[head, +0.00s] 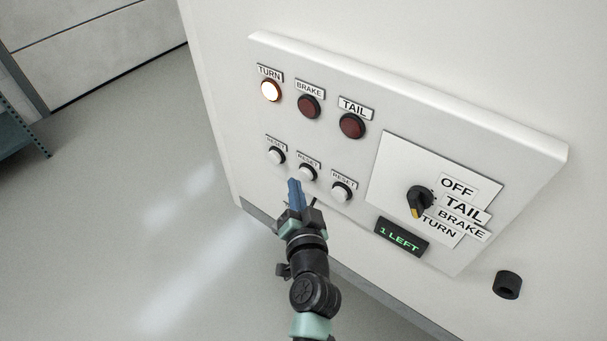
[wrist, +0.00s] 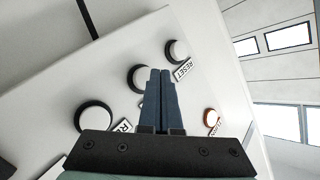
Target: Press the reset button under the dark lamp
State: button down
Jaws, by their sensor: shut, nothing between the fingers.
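On the white panel (head: 375,107), the TURN lamp (head: 271,91) is lit. The BRAKE lamp (head: 309,107) and TAIL lamp (head: 352,126) are both dark red. Below them are three white reset buttons with black rims: left (head: 277,156), middle (head: 307,173) and right (head: 341,192). My gripper (head: 293,182) is shut and empty, its blue fingers pointing at the panel just below and left of the middle button. In the wrist view the fingertips (wrist: 160,72) overlap the area beside the middle button (wrist: 140,78). I cannot tell whether they touch anything.
A black selector knob (head: 420,201) with a yellow tip sits beside OFF, TAIL, BRAKE and TURN labels, tip towards TURN. A display (head: 401,237) reads "1 LEFT". A black round fitting (head: 507,285) protrudes at lower right. Open floor (head: 110,190) lies left of the cabinet.

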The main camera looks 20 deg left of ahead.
jog(key=s, duration=0.1)
jog(key=s+a, duration=0.1)
jog(key=s, duration=0.1)
jog(key=s+p, duration=0.1)
jog(key=shift+s+a, duration=0.35)
dwell(0.8)
